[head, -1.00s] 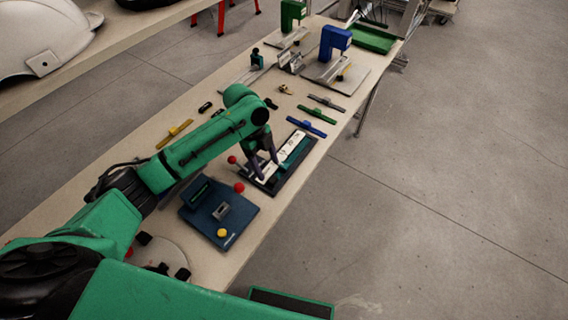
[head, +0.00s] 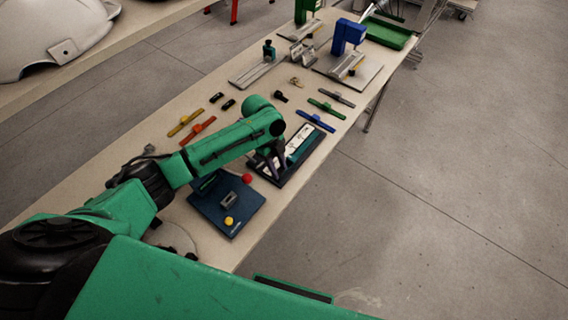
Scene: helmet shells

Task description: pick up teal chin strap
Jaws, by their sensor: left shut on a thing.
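My left gripper (head: 273,170) points down at the dark tray (head: 290,179) near the table's right edge. It is shut on a thin teal strip, the teal chin strap (head: 294,158), which shows only in part beside the fingers. The strap lies along or just over the tray; I cannot tell whether it touches it. The wrist hides part of the strap and tray. My right gripper is not in view.
Blue (head: 316,121), green (head: 326,110) and grey (head: 336,98) straps lie beyond the tray. Yellow (head: 184,123) and orange (head: 198,130) straps lie left of my arm. A dark blue fixture (head: 237,218) stands nearer. A blue press (head: 347,36) and green bin (head: 388,35) stand farther back.

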